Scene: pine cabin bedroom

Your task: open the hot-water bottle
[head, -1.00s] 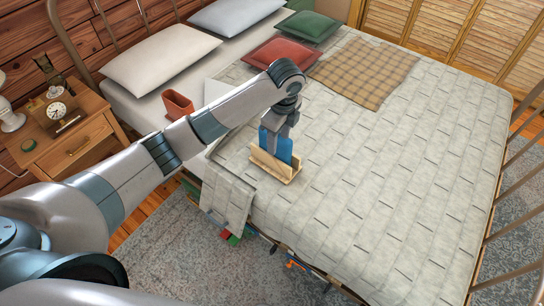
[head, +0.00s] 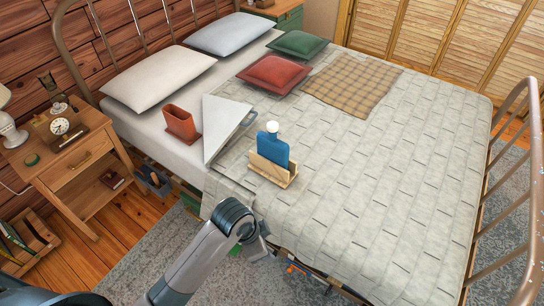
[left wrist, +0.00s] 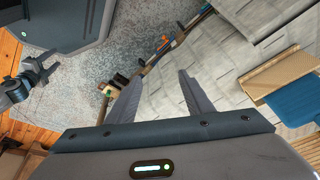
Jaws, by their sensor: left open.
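The blue hot-water bottle (head: 273,151) stands upright in a wooden holder (head: 272,174) on the bed, with a white cap (head: 272,126) at its top. In the left wrist view, part of the bottle (left wrist: 298,101) and the holder (left wrist: 284,76) show at the right edge; the cap is not visible there. My left gripper (left wrist: 160,88) is open and empty, nearer the bed's front edge and apart from the bottle. In the head view its fingers are mostly hidden behind my wrist. A small dark gripper, apparently my right (left wrist: 42,70), shows at the left; its jaw state is unclear.
Pillows (head: 157,78) and a red cushion (head: 274,74) are farther back. A nightstand (head: 70,165) stands left. The quilt (head: 390,170) right of the bottle is clear.

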